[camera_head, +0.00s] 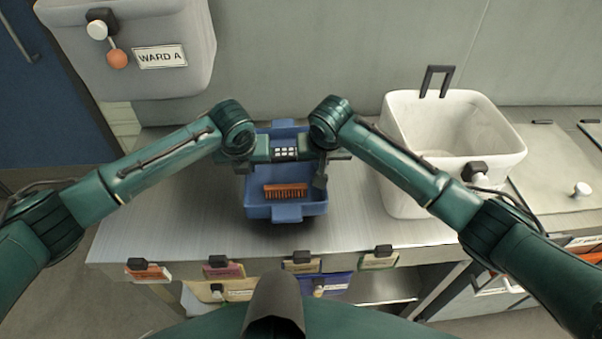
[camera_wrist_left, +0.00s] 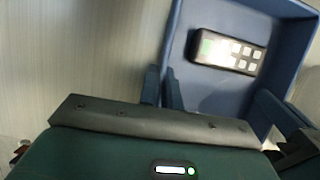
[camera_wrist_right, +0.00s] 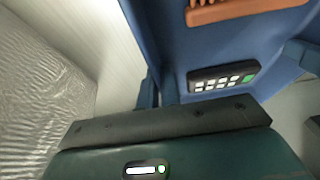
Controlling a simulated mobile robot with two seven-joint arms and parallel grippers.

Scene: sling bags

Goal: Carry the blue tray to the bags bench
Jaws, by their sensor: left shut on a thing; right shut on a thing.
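The blue tray (camera_head: 262,211) is over the metal bench, in front of me. It holds an orange brush (camera_head: 285,190) and a dark remote with pale keys (camera_head: 285,153). My left gripper (camera_head: 244,164) is shut on the tray's left side wall; the wall and fingers (camera_wrist_left: 163,88) show in the left wrist view. My right gripper (camera_head: 325,164) is shut on the tray's right side wall, with its fingers (camera_wrist_right: 157,90) in the right wrist view. The tray looks level. I cannot tell whether its underside touches the bench.
The metal bench (camera_head: 170,215) is clear left of the tray. A white bin (camera_head: 402,180) stands close on the right. Tagged clips (camera_head: 220,268) line the bench's front edge, with coloured containers below.

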